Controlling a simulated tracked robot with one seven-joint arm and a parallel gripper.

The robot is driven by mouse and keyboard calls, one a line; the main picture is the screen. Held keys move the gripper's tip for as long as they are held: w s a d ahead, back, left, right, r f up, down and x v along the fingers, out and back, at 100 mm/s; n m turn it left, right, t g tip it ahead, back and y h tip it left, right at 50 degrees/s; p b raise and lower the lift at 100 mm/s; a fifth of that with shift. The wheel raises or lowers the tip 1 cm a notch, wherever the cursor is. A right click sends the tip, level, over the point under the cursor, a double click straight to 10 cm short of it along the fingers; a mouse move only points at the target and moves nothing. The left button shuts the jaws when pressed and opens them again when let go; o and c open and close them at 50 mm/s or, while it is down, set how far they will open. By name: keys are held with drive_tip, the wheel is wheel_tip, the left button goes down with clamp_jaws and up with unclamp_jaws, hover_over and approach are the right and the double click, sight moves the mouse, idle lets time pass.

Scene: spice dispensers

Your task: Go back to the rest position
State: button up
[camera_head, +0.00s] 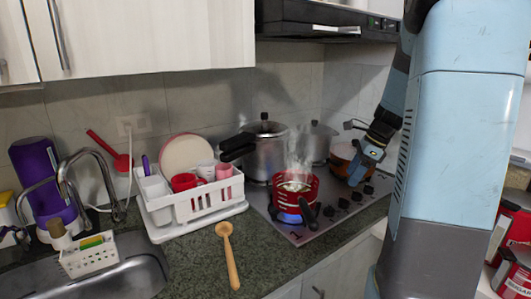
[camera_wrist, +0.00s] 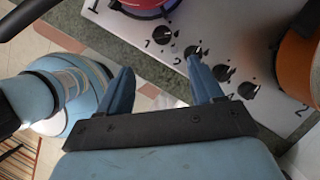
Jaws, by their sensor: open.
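My gripper (camera_head: 361,170) is near the right side of the stove in the head view, with my arm bent down beside my blue column. In the wrist view my gripper (camera_wrist: 165,92) has its two blue fingers spread apart with nothing between them. The fingers point toward the front strip of the stove (camera_wrist: 225,45), with the right fingertip beside a black knob (camera_wrist: 193,51) in the picture. I cannot tell whether it touches the knob.
A steaming red pot (camera_head: 295,190) sits over a blue flame. A dish rack (camera_head: 190,203) and wooden spoon (camera_head: 229,256) are on the counter (camera_head: 190,268). Red cans (camera_head: 515,265) stand right of my column.

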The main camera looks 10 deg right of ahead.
drive_tip(key=s+a+r+n+t+h, duration=0.1)
drive_tip(key=s+a+r+n+h, duration=0.1)
drive_tip(key=s+a+r+n, duration=0.3)
drive_tip(key=s+a+r+n+t+h, duration=0.2)
drive_tip(key=s+a+r+n, duration=0.2)
drive_tip(key=s+a+n, duration=0.9)
drive_tip(key=s+n, duration=0.2)
drive_tip(key=n, duration=0.3)
drive_tip(key=shift+s+a+r+n+t, duration=0.3)
drive_tip(key=shift+s+r, duration=0.1)
